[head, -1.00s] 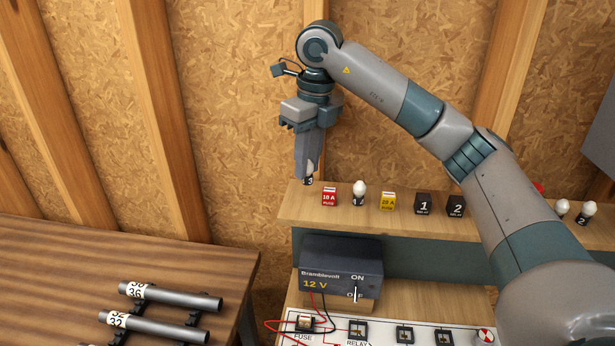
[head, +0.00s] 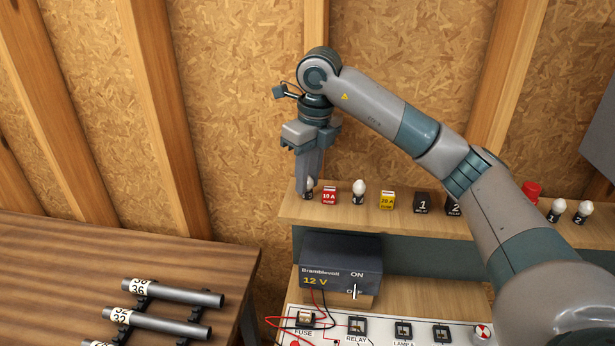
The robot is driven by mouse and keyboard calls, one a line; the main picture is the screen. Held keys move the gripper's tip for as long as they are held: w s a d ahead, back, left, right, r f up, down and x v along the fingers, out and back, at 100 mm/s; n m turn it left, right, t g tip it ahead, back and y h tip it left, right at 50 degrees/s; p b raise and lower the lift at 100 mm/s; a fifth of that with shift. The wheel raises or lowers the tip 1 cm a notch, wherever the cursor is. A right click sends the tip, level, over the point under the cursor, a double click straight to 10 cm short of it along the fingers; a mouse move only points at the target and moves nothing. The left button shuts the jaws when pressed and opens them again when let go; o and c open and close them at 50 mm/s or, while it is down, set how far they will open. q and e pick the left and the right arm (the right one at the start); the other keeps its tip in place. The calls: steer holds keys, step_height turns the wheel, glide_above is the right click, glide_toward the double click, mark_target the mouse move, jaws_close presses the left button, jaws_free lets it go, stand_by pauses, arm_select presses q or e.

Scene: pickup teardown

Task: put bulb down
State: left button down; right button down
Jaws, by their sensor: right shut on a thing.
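My right gripper (head: 309,188) points straight down at the left end of the wooden shelf (head: 330,213). It is shut on a bulb (head: 308,194) with a dark base, mostly hidden between the fingers. The bulb's base is at the shelf top, just left of the red 10 A fuse (head: 329,196); I cannot tell whether it touches the shelf. My left gripper is not in view.
On the shelf to the right stand a white bulb (head: 359,192), a yellow 20 A fuse (head: 387,201), black relays (head: 422,203) and two more bulbs (head: 557,210). Below are the 12 V supply (head: 340,265) and a circuit board (head: 380,337). Pipes (head: 170,292) lie on the left table.

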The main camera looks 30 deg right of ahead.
steer(key=c, duration=1.6)
jaws_free()
steer(key=shift+o, duration=0.2)
steer(key=shift+r, duration=0.1)
steer(key=shift+r+p, duration=0.1)
steer(key=shift+p, duration=0.2)
steer(key=shift+r+b, duration=0.3)
steer(key=shift+r, duration=0.25)
step_height(320, 180, up, 11)
steer(key=s+b, duration=0.1)
steer(key=shift+s+d+f+b, duration=0.15)
steer(key=shift+s+d+b, duration=0.1)
steer(key=shift+b, duration=0.1)
